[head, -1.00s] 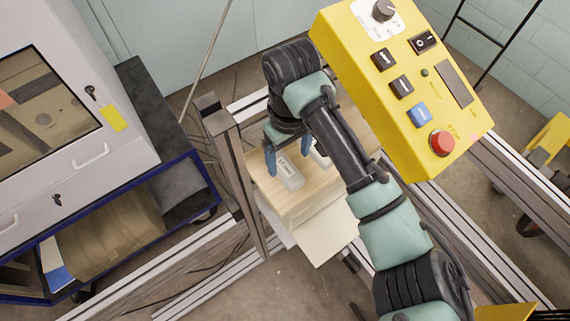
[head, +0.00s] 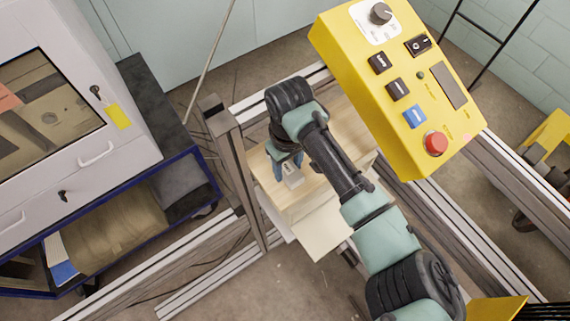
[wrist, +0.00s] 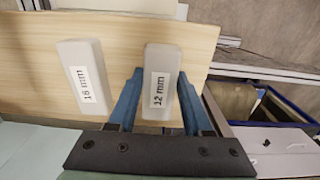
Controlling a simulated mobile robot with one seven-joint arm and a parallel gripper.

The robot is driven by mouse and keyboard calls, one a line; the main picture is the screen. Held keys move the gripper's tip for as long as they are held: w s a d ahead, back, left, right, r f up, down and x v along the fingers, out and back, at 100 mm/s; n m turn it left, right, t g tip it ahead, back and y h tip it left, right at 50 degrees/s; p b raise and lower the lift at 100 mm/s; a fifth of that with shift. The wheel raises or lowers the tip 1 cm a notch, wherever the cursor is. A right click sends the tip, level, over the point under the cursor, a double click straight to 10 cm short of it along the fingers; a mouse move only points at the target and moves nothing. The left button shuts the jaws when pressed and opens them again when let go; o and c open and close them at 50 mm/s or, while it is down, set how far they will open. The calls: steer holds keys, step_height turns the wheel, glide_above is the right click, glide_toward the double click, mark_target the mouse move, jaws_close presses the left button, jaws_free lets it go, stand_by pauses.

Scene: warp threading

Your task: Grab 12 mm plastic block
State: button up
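The 12 mm block is a pale, labelled block (wrist: 160,95) lying on a light wooden board (wrist: 205,50). In the wrist view it is between the blue fingers of my gripper (wrist: 161,76), with its far end reaching past the fingertips. The fingers are apart, close to its two long sides; a narrow gap seems to show on the left, and firm contact is not visible. In the head view my gripper (head: 287,166) is low over the board, next to a pale block (head: 294,177) partly hidden by the fingers.
A similar block labelled 16 mm (wrist: 84,78) lies on the board left of my gripper. A yellow control box (head: 405,90) stands to the right of my arm. A metal frame post (head: 235,175) rises just left of the board, with a grey cabinet (head: 75,90) farther left.

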steer(key=c, duration=0.5)
steer(key=shift+r, duration=0.15)
